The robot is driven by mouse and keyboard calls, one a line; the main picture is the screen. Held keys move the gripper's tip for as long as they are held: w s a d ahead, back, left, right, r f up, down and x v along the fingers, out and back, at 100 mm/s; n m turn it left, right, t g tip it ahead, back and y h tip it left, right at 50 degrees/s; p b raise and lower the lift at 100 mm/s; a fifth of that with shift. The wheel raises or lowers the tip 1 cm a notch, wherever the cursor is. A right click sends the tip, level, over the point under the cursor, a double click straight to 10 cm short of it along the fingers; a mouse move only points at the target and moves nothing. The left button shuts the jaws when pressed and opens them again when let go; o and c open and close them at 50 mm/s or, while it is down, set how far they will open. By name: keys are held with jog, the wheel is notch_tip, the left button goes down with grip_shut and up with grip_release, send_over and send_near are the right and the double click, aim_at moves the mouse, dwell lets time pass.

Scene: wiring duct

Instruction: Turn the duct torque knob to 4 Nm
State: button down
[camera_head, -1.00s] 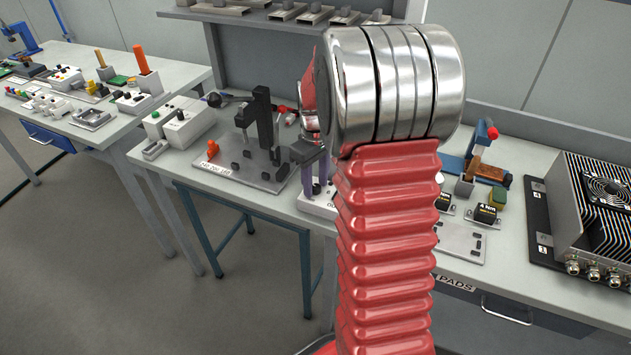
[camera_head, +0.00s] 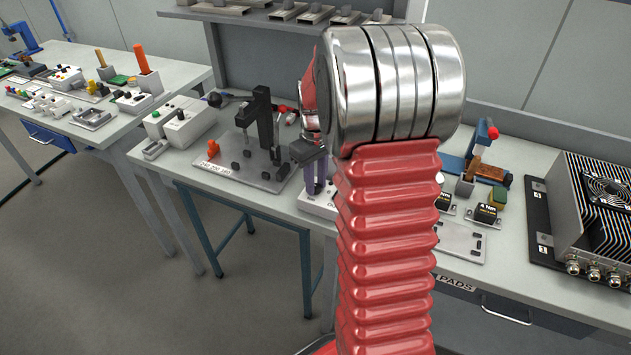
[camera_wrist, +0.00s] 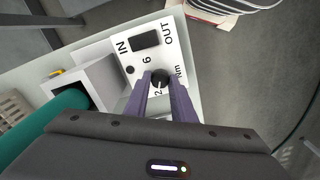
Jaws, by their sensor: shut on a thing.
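The torque knob (camera_wrist: 160,77) is a small dark knob on a white panel (camera_wrist: 140,64) in the wrist view. The panel carries the marks IN, OUT, 6, 2 and Nm, plus a dark rectangular window (camera_wrist: 146,40). My gripper (camera_wrist: 161,84) has its two purple fingers on either side of the knob and is shut on it. No 4 mark is visible, and I cannot tell where the knob points. In the head view my gripper (camera_head: 315,183) reaches down to the white panel (camera_head: 318,203), partly hidden by my arm.
In the wrist view a grey-white box (camera_wrist: 88,86) and a green cylinder (camera_wrist: 55,118) lie left of the panel. In the head view a clamp fixture (camera_head: 262,135) stands left of my gripper, and a finned unit (camera_head: 595,215) sits at the right.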

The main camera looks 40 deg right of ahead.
aim_at(316, 186)
jog(key=m, duration=1.2)
jog(key=shift+m, duration=0.3)
dwell(0.4)
jog(key=c, duration=1.5)
grip_release()
jog(key=shift+r, duration=0.1)
notch_tip(316, 186, up, 14)
jog(key=shift+f, duration=0.2)
